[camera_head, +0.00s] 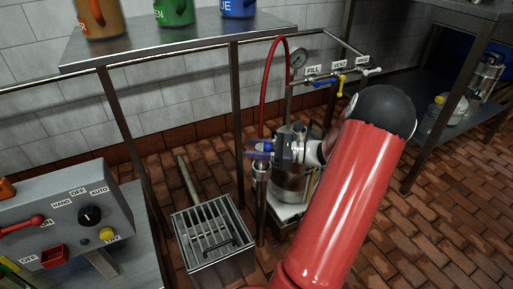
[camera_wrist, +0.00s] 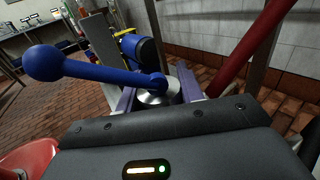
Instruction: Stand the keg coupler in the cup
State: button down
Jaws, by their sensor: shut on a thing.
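The keg coupler has a blue lever with a ball knob (camera_wrist: 45,62) and a silver metal body (camera_wrist: 158,92). In the wrist view my gripper (camera_wrist: 157,97) is shut on the body, with a finger on each side. In the head view the coupler's blue part (camera_head: 260,148) shows just left of my gripper (camera_head: 284,147). A small grey cup (camera_head: 260,170) on top of a thin post is right below the coupler. I cannot tell whether the coupler touches the cup; its lower end is hidden.
A silver keg (camera_head: 296,182) stands on a low base behind my gripper. A red hose (camera_head: 268,80) comes down near the coupler. A grated drain box (camera_head: 212,240) is left of the post, and a control panel (camera_head: 70,225) further left. Labelled valves (camera_head: 340,80) are above.

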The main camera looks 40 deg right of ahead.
jog(key=shift+f+b, duration=0.3)
jog(key=shift+f, duration=0.45)
dwell(0.3)
jog(key=c, duration=0.8)
grip_release()
jog(key=shift+s, duration=0.1)
jog(key=v, duration=0.7)
jog(key=shift+s+d+p, duration=0.2)
jog(key=shift+d+p, duration=0.05)
jog(key=shift+p, duration=0.05)
jog(key=shift+s+d, duration=0.1)
